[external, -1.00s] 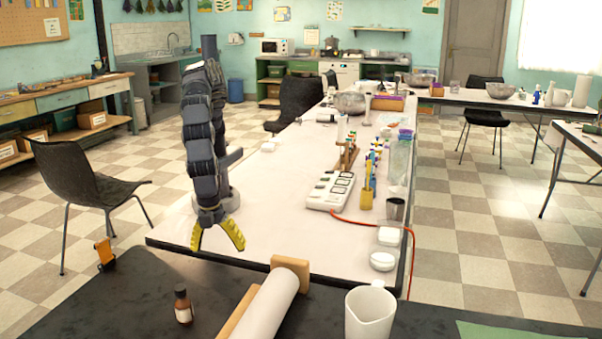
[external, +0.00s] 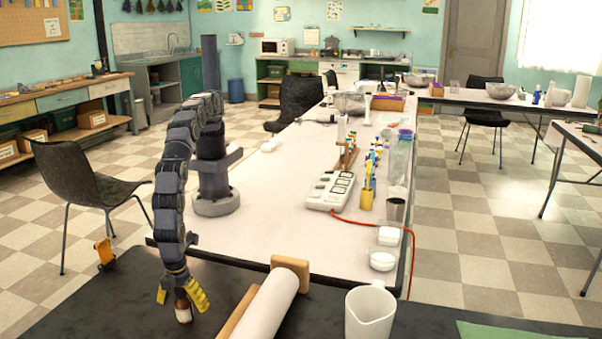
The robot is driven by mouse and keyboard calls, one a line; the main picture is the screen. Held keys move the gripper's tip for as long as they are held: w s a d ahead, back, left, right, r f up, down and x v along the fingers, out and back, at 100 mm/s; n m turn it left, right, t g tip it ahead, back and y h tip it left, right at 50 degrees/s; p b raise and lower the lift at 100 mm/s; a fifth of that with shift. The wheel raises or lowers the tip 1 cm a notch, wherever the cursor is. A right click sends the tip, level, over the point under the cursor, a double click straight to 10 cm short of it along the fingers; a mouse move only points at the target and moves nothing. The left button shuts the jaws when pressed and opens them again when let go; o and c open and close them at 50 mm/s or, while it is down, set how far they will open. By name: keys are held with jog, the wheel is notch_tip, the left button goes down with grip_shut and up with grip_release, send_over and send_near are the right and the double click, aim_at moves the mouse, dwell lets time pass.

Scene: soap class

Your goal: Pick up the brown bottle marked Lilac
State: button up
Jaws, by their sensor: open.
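A small brown bottle (external: 183,314) with a pale label stands on the dark near counter; the label is too small to read. My gripper (external: 183,300) points down over it, with its yellow fingers spread open on either side of the bottle's upper part. The bottle's cap and neck are hidden by the gripper. I cannot tell whether a finger touches the bottle.
A paper roll on a wooden holder (external: 265,310) lies just right of the bottle, with a white jug (external: 370,315) beyond it. The dark counter (external: 90,310) left of the bottle is clear.

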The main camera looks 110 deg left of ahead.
aim_at(181, 291)
jog(key=c, duration=1.2)
jog(key=shift+r, duration=0.15)
jog(key=shift+r, duration=0.25)
notch_tip(181, 291, up, 3)
jog(key=shift+w+d+f, duration=0.1)
jog(key=shift+f, duration=0.1)
jog(key=s+a+r, duration=0.2)
jog(key=a+r, duration=0.3)
jog(key=a, duration=0.1)
jog(key=s+a+r, duration=0.3)
jog(key=a+r, duration=0.1)
jog(key=a, duration=0.3)
jog(key=shift+s+r, duration=0.25)
jog(key=shift+r, duration=0.1)
